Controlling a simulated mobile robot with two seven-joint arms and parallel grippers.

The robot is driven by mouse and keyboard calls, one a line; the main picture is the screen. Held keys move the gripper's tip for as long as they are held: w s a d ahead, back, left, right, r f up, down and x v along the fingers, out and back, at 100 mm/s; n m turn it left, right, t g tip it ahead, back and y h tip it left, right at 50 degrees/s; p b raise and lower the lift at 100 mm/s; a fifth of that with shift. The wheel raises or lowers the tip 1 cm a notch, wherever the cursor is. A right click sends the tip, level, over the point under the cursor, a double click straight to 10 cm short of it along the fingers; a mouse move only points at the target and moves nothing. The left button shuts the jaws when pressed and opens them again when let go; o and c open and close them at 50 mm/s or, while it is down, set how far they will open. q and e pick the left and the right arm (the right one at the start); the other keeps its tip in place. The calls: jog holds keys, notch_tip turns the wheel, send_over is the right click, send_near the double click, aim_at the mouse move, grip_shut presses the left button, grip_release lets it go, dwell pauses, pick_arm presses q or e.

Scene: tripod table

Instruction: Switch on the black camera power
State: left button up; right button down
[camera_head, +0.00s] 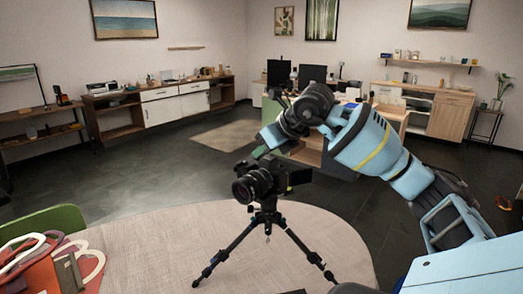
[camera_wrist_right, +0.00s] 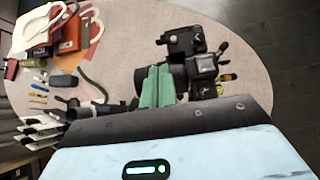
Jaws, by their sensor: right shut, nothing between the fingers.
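The black camera (camera_head: 258,185) stands upright on a black tripod (camera_head: 268,222) on the round table, its lens facing left and a side screen folded out to the right. My right arm reaches in from the right, and its gripper (camera_head: 262,150) hangs just above the camera's top. In the right wrist view the green fingers of the right gripper (camera_wrist_right: 157,72) are together and empty, overlapping the view of the camera (camera_wrist_right: 203,66). I cannot tell whether they touch it. The power switch cannot be made out. My left gripper is not in view.
A green chair (camera_head: 45,222) and red and orange items with white loops (camera_head: 55,262) are at the left. In the wrist view, several small tools (camera_wrist_right: 40,98) lie at the table's left side.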

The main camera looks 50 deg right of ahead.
aim_at(240, 164)
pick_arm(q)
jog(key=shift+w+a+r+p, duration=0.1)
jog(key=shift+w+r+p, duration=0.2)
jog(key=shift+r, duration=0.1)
pick_arm(e)
jog(key=x, duration=0.7)
jog(key=shift+w+f, duration=0.25)
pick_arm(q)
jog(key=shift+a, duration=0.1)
